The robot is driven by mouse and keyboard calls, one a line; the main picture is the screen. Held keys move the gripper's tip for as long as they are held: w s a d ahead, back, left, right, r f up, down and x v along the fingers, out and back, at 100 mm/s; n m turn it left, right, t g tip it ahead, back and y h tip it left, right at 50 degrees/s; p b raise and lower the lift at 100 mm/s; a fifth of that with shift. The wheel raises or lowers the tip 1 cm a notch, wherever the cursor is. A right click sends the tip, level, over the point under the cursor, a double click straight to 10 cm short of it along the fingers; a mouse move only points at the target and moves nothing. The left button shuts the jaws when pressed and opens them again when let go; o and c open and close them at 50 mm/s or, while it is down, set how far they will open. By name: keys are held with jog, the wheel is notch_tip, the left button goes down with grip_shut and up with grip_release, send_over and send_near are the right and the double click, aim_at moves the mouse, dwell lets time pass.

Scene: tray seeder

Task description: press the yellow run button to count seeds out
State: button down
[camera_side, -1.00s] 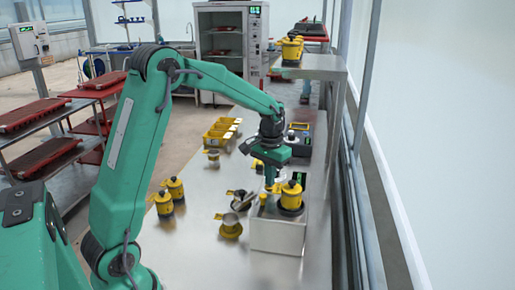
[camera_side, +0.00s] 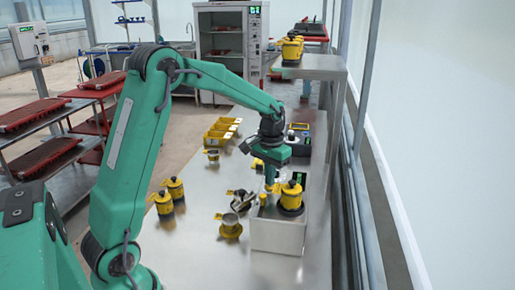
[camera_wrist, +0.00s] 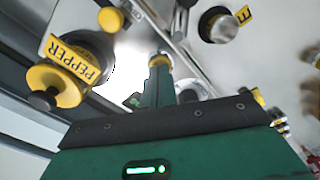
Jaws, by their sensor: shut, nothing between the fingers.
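The seed counter is a grey metal box (camera_side: 277,236) at the front right of the bench, with a yellow seed canister (camera_side: 291,195) on a dark seat on top. A small yellow button (camera_side: 262,199) shows at the box's upper left edge. My gripper (camera_side: 269,185) points down, shut and empty, right by the button and left of the canister. A canister labelled PEPPER (camera_wrist: 75,62) is on the left there.
Two yellow canisters (camera_side: 175,188) stand left on the bench. A raised shelf (camera_side: 318,66) and the glass wall bound the right side. The front left bench is clear.

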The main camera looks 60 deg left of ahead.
aim_at(269, 187)
notch_tip(269, 187, up, 7)
dwell(1.1)
jog(key=shift+r, duration=0.1)
jog(key=s+d+r+m+t, duration=0.1)
jog(key=s+d+r, duration=0.2)
jog(key=s+d, duration=0.15)
jog(key=s+d+r+t, duration=0.2)
jog(key=s+d+r, duration=0.1)
jog(key=s, duration=0.3)
jog(key=s+d+f+m+t, duration=0.2)
jog(key=s+d, duration=0.2)
jog(key=s, duration=0.7)
jog(key=shift+s+t, duration=0.2)
jog(key=shift+t, duration=0.1)
